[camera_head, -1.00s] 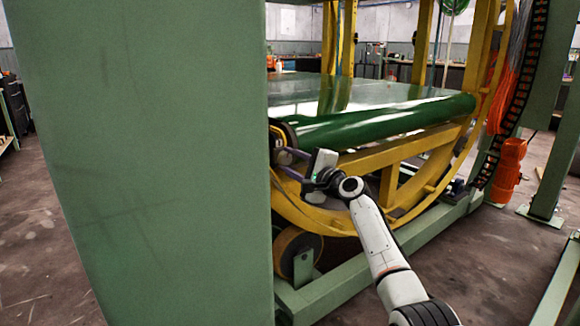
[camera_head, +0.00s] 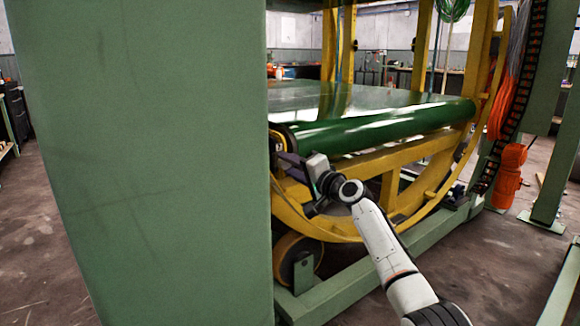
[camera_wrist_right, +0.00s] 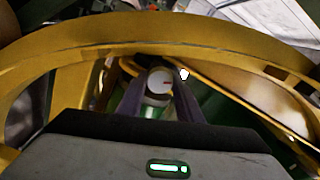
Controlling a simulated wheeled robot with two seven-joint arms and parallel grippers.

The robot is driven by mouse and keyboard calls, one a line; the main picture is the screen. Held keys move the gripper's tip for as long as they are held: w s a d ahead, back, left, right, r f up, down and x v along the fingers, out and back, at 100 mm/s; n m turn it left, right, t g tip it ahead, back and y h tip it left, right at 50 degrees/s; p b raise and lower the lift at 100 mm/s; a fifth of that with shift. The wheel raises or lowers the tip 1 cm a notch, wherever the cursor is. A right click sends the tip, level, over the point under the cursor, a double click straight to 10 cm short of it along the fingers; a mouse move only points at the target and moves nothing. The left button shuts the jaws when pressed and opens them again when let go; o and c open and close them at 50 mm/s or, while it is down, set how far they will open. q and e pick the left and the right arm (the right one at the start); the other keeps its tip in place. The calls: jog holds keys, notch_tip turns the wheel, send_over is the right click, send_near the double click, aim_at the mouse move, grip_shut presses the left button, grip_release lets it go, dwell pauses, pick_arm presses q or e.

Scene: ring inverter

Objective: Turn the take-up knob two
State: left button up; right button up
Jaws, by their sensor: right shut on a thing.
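In the head view my right gripper (camera_head: 289,166) reaches in at the near left end of the green belt roller, beside the yellow frame. The knob is hard to make out there, behind the fingers and near the green post. My left gripper is not in view.
A large green post (camera_head: 150,170) fills the left of the head view, close to my right gripper. The curved yellow ring frame (camera_head: 345,222) runs below and around the green belt (camera_head: 350,98). A green base beam (camera_head: 335,290) lies under my right arm.

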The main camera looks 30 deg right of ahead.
dwell(0.5)
jog(key=o, duration=1)
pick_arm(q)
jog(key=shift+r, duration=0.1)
pick_arm(e)
jog(key=shift+o, duration=0.2)
jog(key=shift+s, duration=0.1)
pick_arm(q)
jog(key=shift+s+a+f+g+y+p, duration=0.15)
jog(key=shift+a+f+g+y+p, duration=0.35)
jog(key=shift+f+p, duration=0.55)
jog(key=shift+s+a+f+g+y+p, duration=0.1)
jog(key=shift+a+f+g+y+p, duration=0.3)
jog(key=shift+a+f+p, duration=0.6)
pick_arm(e)
jog(key=s+d, duration=0.1)
jog(key=s, duration=0.9)
jog(key=shift+d, duration=0.3)
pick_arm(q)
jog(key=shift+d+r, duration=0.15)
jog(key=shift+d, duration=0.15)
